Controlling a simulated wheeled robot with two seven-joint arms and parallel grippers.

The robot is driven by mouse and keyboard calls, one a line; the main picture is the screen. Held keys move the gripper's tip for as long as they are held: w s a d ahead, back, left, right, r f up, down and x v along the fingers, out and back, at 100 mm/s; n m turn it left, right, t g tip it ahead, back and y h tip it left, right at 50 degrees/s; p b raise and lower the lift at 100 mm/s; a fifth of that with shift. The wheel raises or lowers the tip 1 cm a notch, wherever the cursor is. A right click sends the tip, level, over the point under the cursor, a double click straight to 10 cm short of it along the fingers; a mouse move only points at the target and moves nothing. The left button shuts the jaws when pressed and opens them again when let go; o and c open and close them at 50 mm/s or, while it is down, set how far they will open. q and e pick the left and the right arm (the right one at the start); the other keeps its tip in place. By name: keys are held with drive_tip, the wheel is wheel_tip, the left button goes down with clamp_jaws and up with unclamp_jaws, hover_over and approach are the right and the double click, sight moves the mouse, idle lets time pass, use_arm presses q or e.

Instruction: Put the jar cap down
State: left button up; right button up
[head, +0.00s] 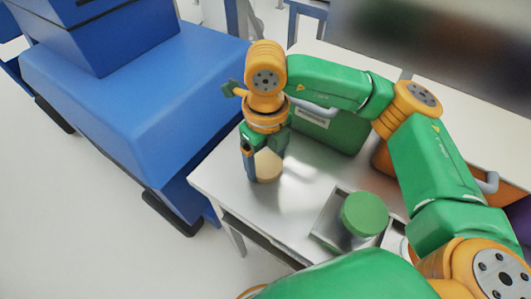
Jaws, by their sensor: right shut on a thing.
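My right gripper (266,162) points down near the left corner of the white table (312,168). Its fingers are shut on a beige round piece, which I take to be the jar cap (269,167). The fingers partly hide the cap. It is at or just above the tabletop; I cannot tell whether it touches. A round green-topped thing (365,213) stands by a grey metal tray or box (326,222) nearer the front of the table. My left gripper is not in view.
A green case with a grey handle (330,132) stands behind the gripper. An orange container (384,160) is to its right, partly behind my arm. A large blue machine (130,85) stands left of the table. The tabletop between gripper and tray is clear.

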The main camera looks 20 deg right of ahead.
sight(266, 165)
drive_tip(key=shift+f+b, duration=0.25)
drive_tip(key=shift+b, duration=0.1)
drive_tip(key=o, duration=1.1)
drive_tip(key=shift+r, duration=0.1)
drive_tip(key=shift+r, duration=0.1)
wheel_tip(266, 165, up, 12)
drive_tip(key=shift+r+p, duration=0.1)
drive_tip(key=shift+p, duration=0.5)
